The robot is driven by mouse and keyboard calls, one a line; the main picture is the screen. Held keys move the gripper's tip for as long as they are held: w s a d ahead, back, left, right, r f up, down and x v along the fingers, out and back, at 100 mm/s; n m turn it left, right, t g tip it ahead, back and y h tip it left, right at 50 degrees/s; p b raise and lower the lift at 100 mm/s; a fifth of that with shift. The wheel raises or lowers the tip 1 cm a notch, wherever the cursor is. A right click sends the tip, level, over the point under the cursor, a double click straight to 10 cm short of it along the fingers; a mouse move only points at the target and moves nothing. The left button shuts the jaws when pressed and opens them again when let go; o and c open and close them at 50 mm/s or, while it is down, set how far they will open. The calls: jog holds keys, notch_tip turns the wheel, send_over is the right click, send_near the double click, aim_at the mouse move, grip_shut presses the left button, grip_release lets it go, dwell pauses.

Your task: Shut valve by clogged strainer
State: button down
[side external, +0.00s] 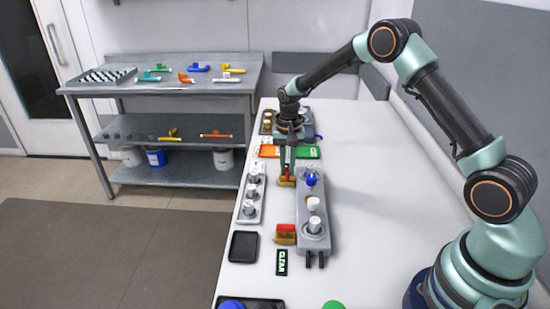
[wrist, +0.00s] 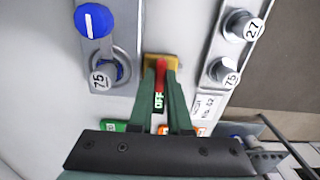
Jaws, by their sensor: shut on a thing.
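A valve with a red handle (wrist: 160,68) on a brass-coloured body (wrist: 151,62) sits between the two grey panels. In the side external view the red handle (side external: 287,180) shows below my gripper (side external: 288,172). My gripper (wrist: 161,84) is shut on this handle, one green finger on each side. A dark display (wrist: 159,100) with green letters, seemingly OFF, lies between the fingers. A second red-handled valve (side external: 286,229) on a brass body stands nearer the camera, beside a dark sign (side external: 282,262) reading CLEAR. Which strainer is clogged cannot be told.
A grey panel (side external: 322,240) with blue and white knobs stands right of the valves. A narrower panel (side external: 262,212) with several grey knobs stands left. Orange (side external: 269,151) and green (side external: 307,152) plates lie beyond. A black tray (side external: 243,247) sits near the left edge. The table's right side is clear.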

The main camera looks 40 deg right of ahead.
aim_at(287, 171)
jog(key=shift+r, duration=0.1)
dwell(0.3)
jog(key=c, duration=0.9)
grip_release()
jog(key=shift+o, duration=0.2)
notch_tip(287, 171, up, 12)
jog(key=shift+r, duration=0.1)
jog(key=s+a+r+n+t, duration=0.4)
jog(key=s+r+n, duration=0.2)
jog(key=s+r, duration=0.7)
jog(key=s+a+f+n+t, duration=0.1)
jog(key=s+f+n, duration=0.1)
jog(key=s, duration=0.6)
jog(key=shift+s+a+f+n+t, duration=0.3)
jog(key=shift+f+n, duration=0.1)
jog(key=shift+f, duration=0.35)
